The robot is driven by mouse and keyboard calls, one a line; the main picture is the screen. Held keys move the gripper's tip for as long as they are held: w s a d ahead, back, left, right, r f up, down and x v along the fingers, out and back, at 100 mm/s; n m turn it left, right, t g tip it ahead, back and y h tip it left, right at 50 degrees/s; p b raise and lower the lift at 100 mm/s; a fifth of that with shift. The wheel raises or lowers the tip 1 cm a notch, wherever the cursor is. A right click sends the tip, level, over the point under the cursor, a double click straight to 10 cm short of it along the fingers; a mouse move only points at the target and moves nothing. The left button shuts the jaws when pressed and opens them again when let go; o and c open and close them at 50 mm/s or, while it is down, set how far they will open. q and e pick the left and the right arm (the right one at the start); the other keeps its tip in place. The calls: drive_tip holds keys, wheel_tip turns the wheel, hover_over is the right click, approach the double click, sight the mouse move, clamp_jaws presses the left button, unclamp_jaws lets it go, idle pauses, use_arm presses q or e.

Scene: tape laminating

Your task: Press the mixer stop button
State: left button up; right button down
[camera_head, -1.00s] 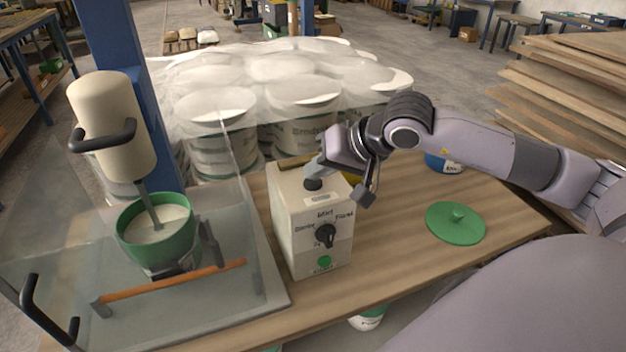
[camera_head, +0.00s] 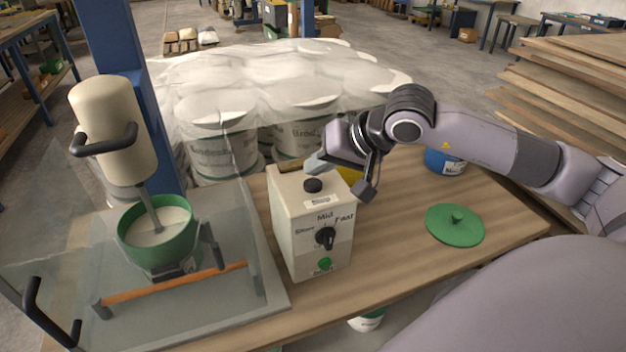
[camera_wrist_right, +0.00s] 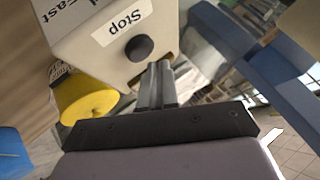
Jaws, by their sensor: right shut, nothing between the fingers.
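The mixer control box (camera_head: 297,236) stands on the table, cream coloured, with a speed dial (camera_head: 326,238) and a green button (camera_head: 324,264) on its front. The black stop button (camera_head: 313,185) is on its top; in the right wrist view the button (camera_wrist_right: 139,48) sits beside the "Stop" label (camera_wrist_right: 122,22). My right gripper (camera_head: 316,165) is shut and empty, its tips just above and behind the button, with a visible gap. In the right wrist view the shut fingers (camera_wrist_right: 158,68) point beside the button. The mixer (camera_head: 115,130) hangs over a green bowl (camera_head: 158,250). My left gripper is not seen.
A clear guard with an orange-brown bar (camera_head: 175,287) stands around the bowl at left. A green lid (camera_head: 455,226) and a blue container (camera_head: 445,161) are on the table at right. Wrapped buckets (camera_head: 222,158) stand behind. A yellow object (camera_wrist_right: 86,98) is close to the box.

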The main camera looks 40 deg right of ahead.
sight(318, 184)
drive_tip(key=shift+r+p, duration=1.55)
drive_tip(key=shift+r, duration=1.05)
drive_tip(key=shift+f, duration=0.1)
